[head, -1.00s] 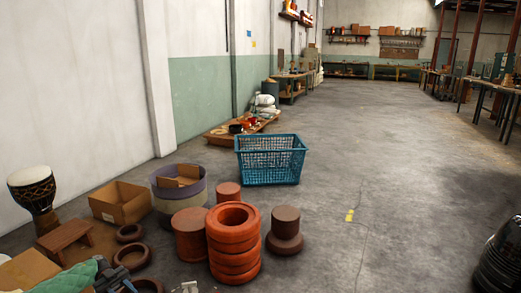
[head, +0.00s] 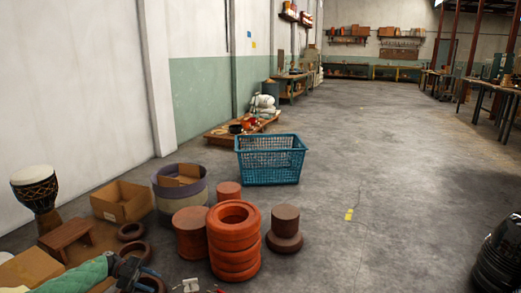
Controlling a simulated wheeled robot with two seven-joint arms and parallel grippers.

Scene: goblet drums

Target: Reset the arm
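My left gripper (head: 130,274) is dark and sits at the bottom left of the head view, at the end of my green-covered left arm. It is in front of the dark rings on the floor and partly covers one. Its fingers are small and cut by the lower edge, so I cannot tell whether they are open or shut. No held object can be made out. My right gripper is not in view. A goblet drum (head: 36,198) with a pale head stands upright by the left wall.
A stack of orange rings (head: 234,262), brown round blocks (head: 285,222), a purple-rimmed tub (head: 180,200), a cardboard box (head: 121,205) and a small wooden stool (head: 66,236) crowd the left floor. A blue basket (head: 270,162) stands behind.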

